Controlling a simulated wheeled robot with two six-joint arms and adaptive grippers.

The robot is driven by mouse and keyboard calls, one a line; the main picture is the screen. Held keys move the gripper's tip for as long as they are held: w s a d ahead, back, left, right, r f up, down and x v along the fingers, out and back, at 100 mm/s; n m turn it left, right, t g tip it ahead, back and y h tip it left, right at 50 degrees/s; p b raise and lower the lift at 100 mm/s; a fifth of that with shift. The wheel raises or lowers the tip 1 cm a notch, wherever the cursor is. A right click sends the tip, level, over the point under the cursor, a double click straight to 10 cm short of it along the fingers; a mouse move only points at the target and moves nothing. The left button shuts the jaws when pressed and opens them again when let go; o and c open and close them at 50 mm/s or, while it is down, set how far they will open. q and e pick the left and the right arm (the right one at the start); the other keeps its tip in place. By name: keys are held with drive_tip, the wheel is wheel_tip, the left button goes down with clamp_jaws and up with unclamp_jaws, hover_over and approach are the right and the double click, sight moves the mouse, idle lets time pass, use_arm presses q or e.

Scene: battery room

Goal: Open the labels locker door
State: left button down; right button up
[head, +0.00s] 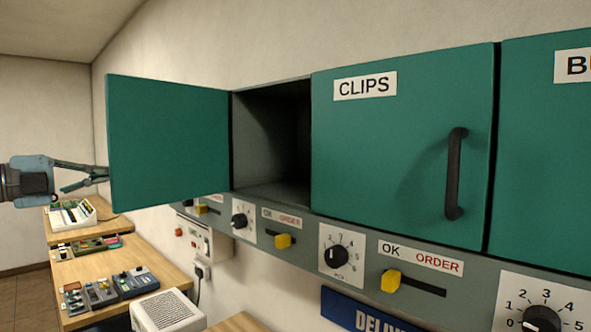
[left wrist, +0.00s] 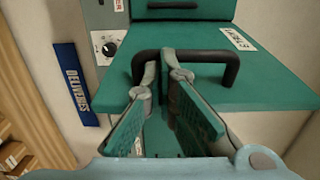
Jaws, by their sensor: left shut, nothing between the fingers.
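The labels locker door (head: 168,145) stands swung wide open to the left in the head view, its plain teal inner side facing me. The dark locker interior (head: 275,140) shows to its right. In the left wrist view the door's outer face (left wrist: 265,92) carries a black bar handle (left wrist: 205,55) and a partly readable upside-down label (left wrist: 237,38). My left gripper (head: 98,177) is at the door's left edge, its tips partly hidden behind it. In the left wrist view its fingertips (left wrist: 163,76) are close together at the handle, shut with nothing gripped. My right gripper is not in view.
The closed clips locker (head: 400,140) with its black handle is right of the opening. Dials and yellow sliders (head: 391,281) line the panel below. A wooden bench (head: 130,262) with devices stands lower left. A blue deliveries sign (left wrist: 74,85) shows in the left wrist view.

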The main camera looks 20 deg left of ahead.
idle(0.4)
use_arm(q)
drive_tip(key=v, duration=1.2)
drive_tip(key=shift+w+d, duration=0.1)
drive_tip(key=shift+w, duration=0.05)
